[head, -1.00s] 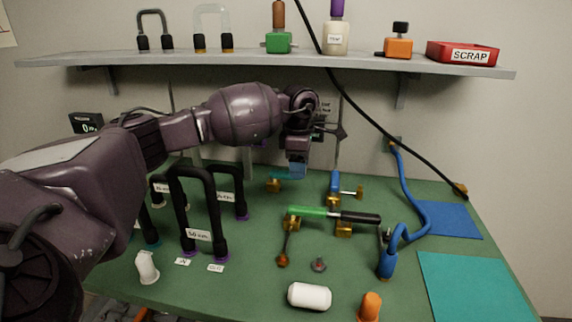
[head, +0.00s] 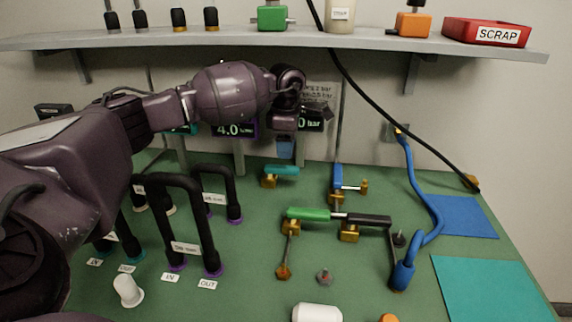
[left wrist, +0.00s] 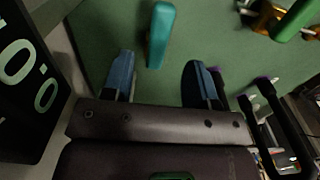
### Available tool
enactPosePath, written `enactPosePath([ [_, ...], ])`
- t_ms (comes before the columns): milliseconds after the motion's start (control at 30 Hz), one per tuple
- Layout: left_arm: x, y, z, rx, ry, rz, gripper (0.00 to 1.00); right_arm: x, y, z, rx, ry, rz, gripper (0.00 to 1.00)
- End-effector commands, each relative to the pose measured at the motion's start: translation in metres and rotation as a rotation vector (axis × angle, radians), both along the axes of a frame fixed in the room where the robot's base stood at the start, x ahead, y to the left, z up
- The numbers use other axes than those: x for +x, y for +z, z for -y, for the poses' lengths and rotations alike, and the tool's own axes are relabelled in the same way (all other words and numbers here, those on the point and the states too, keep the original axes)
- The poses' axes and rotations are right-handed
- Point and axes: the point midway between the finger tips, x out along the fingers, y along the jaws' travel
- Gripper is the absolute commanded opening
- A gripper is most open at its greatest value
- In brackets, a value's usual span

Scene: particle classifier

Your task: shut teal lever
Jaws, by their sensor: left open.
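The teal lever (head: 283,170) sits on a brass valve body (head: 269,182) near the back middle of the green bench. Its handle points to the right in the head view. In the left wrist view the teal lever (left wrist: 160,35) lies ahead of and between the two blue fingers. My left gripper (head: 285,149) points down just above and behind the teal handle in the head view. In the left wrist view my left gripper (left wrist: 160,80) is open, with nothing between its fingers. My right gripper is not in view.
A blue lever (head: 337,178) stands to the right, and a green lever (head: 308,214) nearer the front. Black hose loops (head: 178,182) stand to the left. Dark display panels (head: 235,129) stand behind the gripper. A shelf (head: 370,42) runs above.

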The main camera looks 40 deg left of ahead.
Motion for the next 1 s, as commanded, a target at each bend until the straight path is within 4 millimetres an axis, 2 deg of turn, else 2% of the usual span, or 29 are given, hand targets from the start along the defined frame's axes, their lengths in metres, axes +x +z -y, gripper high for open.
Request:
enactPosePath([
  [200, 0.000, -0.035, 0.000, 0.000, 0.000, -0.007, 0.53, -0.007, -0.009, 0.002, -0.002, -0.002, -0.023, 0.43],
  [400, -0.001, -0.060, 0.000, 0.000, 0.000, -0.006, 0.53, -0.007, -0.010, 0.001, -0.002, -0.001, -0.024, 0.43],
  [733, 0.000, -0.064, 0.000, 0.001, 0.000, -0.001, 0.53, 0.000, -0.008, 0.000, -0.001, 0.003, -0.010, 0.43],
  [767, 0.000, -0.064, 0.000, 0.001, 0.000, -0.001, 0.52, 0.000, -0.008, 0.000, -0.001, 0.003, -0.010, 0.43],
  [1000, 0.000, -0.064, 0.000, 0.000, 0.000, -0.001, 0.15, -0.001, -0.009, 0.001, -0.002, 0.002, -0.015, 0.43],
])
